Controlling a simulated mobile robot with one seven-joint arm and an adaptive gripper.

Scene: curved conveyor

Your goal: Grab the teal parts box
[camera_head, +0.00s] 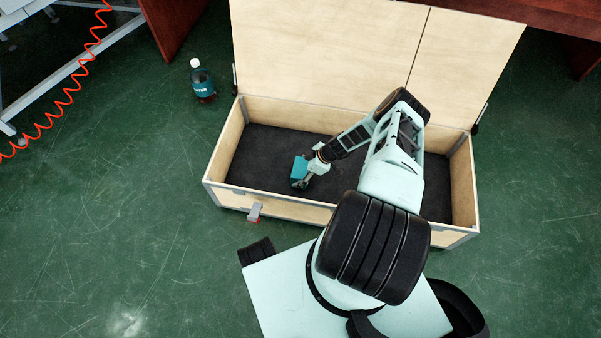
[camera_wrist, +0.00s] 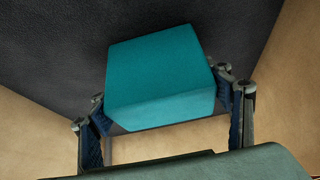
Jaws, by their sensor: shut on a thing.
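The teal parts box (camera_head: 299,168) is in the left part of the open wooden chest (camera_head: 218,160), near its front wall. In the wrist view the teal box (camera_wrist: 158,70) fills the middle of the picture, between the two fingers. My gripper (camera_head: 302,178) reaches down into the chest and is shut on the box. In the wrist view my gripper (camera_wrist: 170,112) has one finger on each side of the box. Whether the box touches the chest's dark floor (camera_head: 270,150) cannot be told.
The chest's lid (camera_head: 330,45) stands open at the back. A bottle (camera_head: 201,80) stands on the green floor left of the chest. A red coiled cable (camera_head: 75,85) hangs at the far left. A latch (camera_head: 254,212) sticks out at the chest's front.

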